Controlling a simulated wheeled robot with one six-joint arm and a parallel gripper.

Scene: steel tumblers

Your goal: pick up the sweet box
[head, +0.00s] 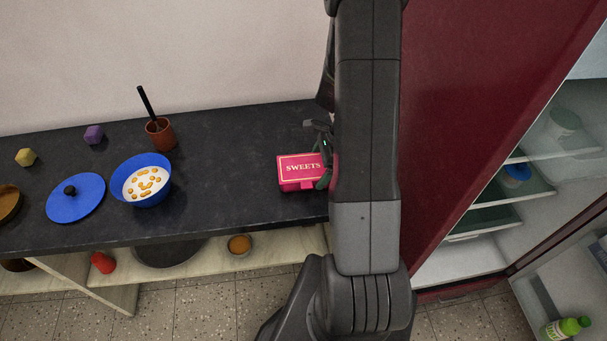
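The sweet box (298,172) is pink with a gold "SWEETS" label. It lies on the dark counter (225,190) near its right end, close to the front edge. My gripper (322,160) is at the right end of the box, with a dark finger seen against or just over that side. My arm hides the rest of the gripper and the right part of the box. I cannot tell whether the fingers are closed on it or whether the box is lifted.
A blue bowl (126,187) of white food with orange pieces, a blue lid (70,205) and a brown cup (161,140) with a dark handle stand left on the counter. A red fridge door (470,110) and open fridge shelves are on the right. Counter left of the box is clear.

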